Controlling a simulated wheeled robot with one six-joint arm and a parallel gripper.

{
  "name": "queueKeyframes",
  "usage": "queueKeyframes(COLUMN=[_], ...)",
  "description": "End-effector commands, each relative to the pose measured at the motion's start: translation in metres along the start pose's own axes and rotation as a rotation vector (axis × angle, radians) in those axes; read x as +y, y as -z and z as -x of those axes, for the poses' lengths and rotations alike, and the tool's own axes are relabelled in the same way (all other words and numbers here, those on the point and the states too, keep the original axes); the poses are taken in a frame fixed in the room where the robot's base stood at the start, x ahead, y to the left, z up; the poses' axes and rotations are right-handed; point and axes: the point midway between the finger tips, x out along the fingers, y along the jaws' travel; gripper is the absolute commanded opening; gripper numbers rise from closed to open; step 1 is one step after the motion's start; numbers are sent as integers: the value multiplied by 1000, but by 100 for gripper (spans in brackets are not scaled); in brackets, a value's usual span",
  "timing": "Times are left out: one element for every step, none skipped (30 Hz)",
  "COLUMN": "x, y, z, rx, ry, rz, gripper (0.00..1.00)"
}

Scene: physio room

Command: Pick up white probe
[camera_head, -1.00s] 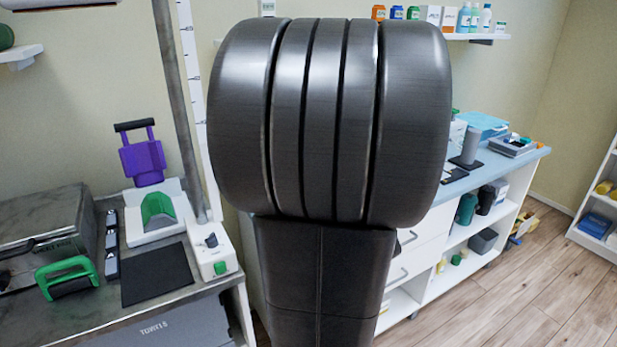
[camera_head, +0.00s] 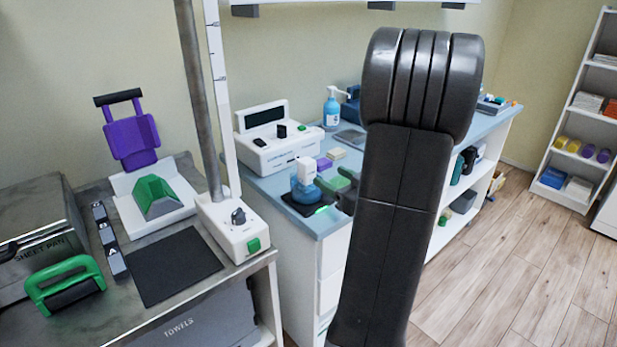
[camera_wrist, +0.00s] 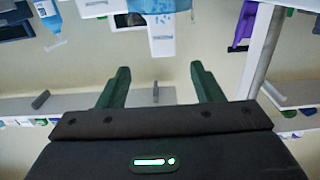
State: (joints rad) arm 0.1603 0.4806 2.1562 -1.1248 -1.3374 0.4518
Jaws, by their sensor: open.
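What looks like the white probe (camera_head: 305,170) stands upright in a light blue base on a dark pad near the counter's left end in the head view. In the wrist view, which looks upside down, a white piece with a light blue part (camera_wrist: 162,38) at top centre appears to be the same probe. My arm hides part of the counter in the head view.
A white control unit (camera_head: 278,140) and a blue pump bottle (camera_head: 332,108) stand behind the probe. A grey pole (camera_head: 197,100) and white box (camera_head: 232,226) stand to the left. Open floor (camera_head: 510,240) lies right.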

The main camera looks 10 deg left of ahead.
Motion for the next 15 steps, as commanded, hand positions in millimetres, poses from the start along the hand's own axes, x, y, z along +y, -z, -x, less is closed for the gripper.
queueKeyframes(x=[-2,-2,-1,-1,-1,-1,-2,-1,-1,-1,-1,-1,-1,-1,-1], y=[0,1,0,0,0,0,0,0,0,0,0,0,0,0,0], z=[-9,-13,-20,-24,-29,-35,-40,-44,-49,-53,-56,-60,-62,-64,-65], rx=[1,1,1,0,0,0,0,0,0,0,0,-1,-1,-1,-1], ry=[5,5,4,4,4,4,4,3,3,3,1,0,1,0,-1], rz=[0,0,1,0,0,0,0,0,0,1,1,0,0,0,0], gripper=[60,60,60,60,60,60,60,60,60,60,60,60,60,60,60])
